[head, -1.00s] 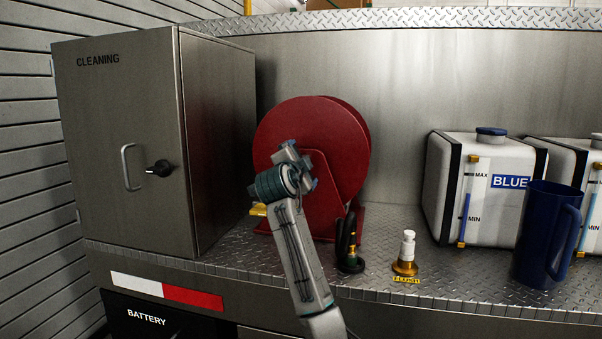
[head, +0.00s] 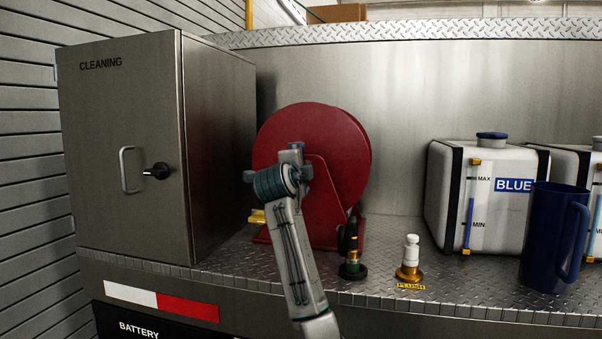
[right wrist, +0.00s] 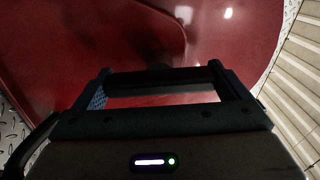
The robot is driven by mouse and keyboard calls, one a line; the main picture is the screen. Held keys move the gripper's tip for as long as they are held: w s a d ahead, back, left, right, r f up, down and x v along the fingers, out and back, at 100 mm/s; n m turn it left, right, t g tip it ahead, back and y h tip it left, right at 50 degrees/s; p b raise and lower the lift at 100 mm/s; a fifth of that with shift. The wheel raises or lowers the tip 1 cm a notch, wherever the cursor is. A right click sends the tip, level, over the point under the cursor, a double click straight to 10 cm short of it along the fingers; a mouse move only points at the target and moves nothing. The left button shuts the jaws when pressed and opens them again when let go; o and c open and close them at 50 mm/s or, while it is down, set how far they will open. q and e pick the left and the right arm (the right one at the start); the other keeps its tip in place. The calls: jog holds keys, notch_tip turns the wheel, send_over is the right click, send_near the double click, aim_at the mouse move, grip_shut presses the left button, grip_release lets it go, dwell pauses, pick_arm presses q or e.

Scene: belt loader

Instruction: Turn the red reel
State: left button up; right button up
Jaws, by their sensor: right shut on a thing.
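The red reel (head: 330,140) stands on the tread-plate deck beside the steel cabinet, with its round face toward me. My right arm reaches up in front of it, and my right gripper (head: 292,158) is at the middle of the reel face. In the right wrist view the red reel (right wrist: 60,50) fills most of the background. My left gripper is not in view.
The steel CLEANING cabinet (head: 120,200) stands close at the reel's left. A black nozzle (head: 351,250) and a white-topped brass fitting (head: 410,262) stand at its front right. A BLUE tank (head: 470,205) and blue jug (head: 553,235) are farther right. Bare deck lies between.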

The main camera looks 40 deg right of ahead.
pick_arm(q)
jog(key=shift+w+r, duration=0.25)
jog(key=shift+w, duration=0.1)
pick_arm(e)
jog(key=shift+f, duration=0.15)
jog(key=o, duration=1)
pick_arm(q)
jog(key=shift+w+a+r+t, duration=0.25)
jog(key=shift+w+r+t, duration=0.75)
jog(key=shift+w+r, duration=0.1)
pick_arm(e)
jog(key=v, duration=1.1)
jog(key=shift+w, duration=0.1)
